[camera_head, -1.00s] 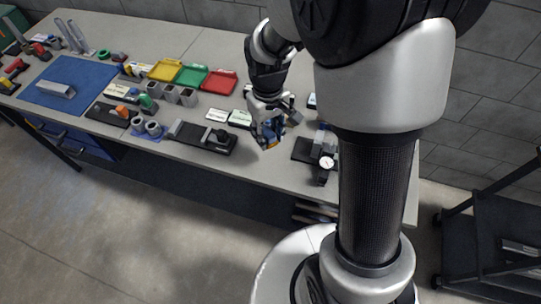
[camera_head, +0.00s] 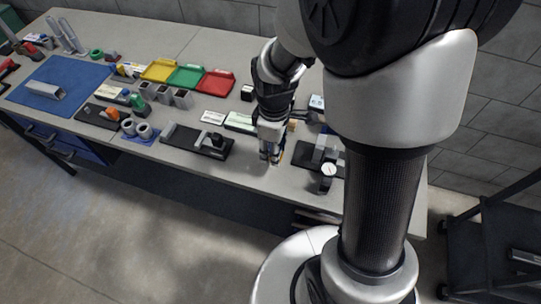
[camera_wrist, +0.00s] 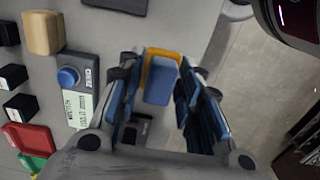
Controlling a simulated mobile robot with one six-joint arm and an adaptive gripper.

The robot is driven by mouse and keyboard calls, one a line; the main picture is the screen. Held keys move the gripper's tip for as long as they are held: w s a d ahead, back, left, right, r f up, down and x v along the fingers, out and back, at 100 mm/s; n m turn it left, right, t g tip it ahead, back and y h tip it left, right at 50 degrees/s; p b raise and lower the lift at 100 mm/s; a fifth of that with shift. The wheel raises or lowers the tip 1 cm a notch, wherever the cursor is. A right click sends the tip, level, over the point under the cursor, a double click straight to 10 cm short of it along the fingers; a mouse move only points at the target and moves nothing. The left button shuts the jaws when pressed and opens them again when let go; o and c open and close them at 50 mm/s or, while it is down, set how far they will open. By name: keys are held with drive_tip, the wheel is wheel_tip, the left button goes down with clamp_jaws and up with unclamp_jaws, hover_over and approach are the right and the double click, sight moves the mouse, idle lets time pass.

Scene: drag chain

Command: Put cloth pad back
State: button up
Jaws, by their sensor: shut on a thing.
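A small blue pad with an orange-yellow edge (camera_wrist: 160,82), which looks like the cloth pad, sits between my fingers in the wrist view. My gripper (camera_wrist: 158,92) is shut on it, with blue-lined fingers on both sides. In the head view my gripper (camera_head: 271,158) points down near the table's front edge, between two black fixtures. Only a bit of the held pad shows there, and the fingers mostly hide it. I cannot tell whether the pad touches the table.
A black fixture with a dial gauge (camera_head: 327,171) stands close right of my gripper. Another black fixture (camera_head: 197,140) lies to the left. Red (camera_head: 216,83), green and yellow trays are farther back. A tan block (camera_wrist: 43,33) and a blue-button box (camera_wrist: 70,78) show in the wrist view.

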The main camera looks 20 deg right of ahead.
sight(273, 170)
drive_tip(key=shift+w+f+b, duration=0.1)
drive_tip(key=shift+f+b, duration=0.95)
drive_tip(key=shift+f, duration=2.55)
drive_tip(key=shift+f, duration=0.1)
drive_tip(key=o, duration=1)
drive_tip(key=shift+o, duration=0.2)
wheel_tip(273, 170, up, 12)
drive_tip(key=p, duration=0.4)
drive_tip(key=shift+r, duration=0.25)
drive_tip(key=s+r+m+t, duration=0.4)
drive_tip(key=s+r+m, duration=0.6)
drive_tip(key=s+r, duration=0.5)
drive_tip(key=shift+r+m+t, duration=0.2)
drive_tip(key=shift+m+t, duration=0.1)
drive_tip(key=shift+m, duration=0.1)
